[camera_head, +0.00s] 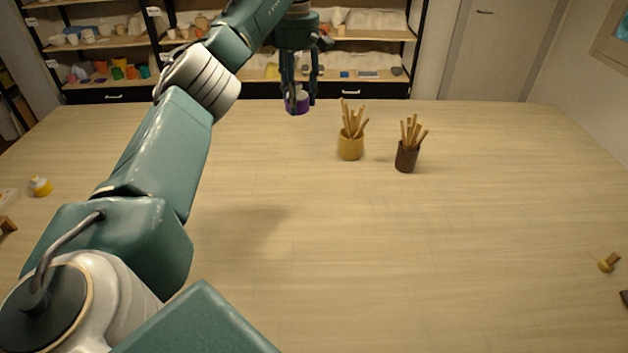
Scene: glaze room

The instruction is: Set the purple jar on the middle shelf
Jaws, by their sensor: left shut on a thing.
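The purple jar (298,106) is a small, dark purple pot with a paler top, at the far side of the table in the head view. My left gripper (299,97) points down and is shut on the purple jar, with its fingers around the upper part. I cannot tell whether the jar is clear of the table. The shelf unit (240,75) stands behind the table; its middle shelf (100,43) holds several pale pots at the left, and my arm hides part of the unit. My right gripper is not in view.
A yellow pot of sticks (350,146) and a dark brown pot of sticks (406,157) stand right of the jar. A yellow-and-white bottle (40,186) is at the left edge. A small wooden-handled tool (608,263) lies far right. The table's middle (330,250) is clear.

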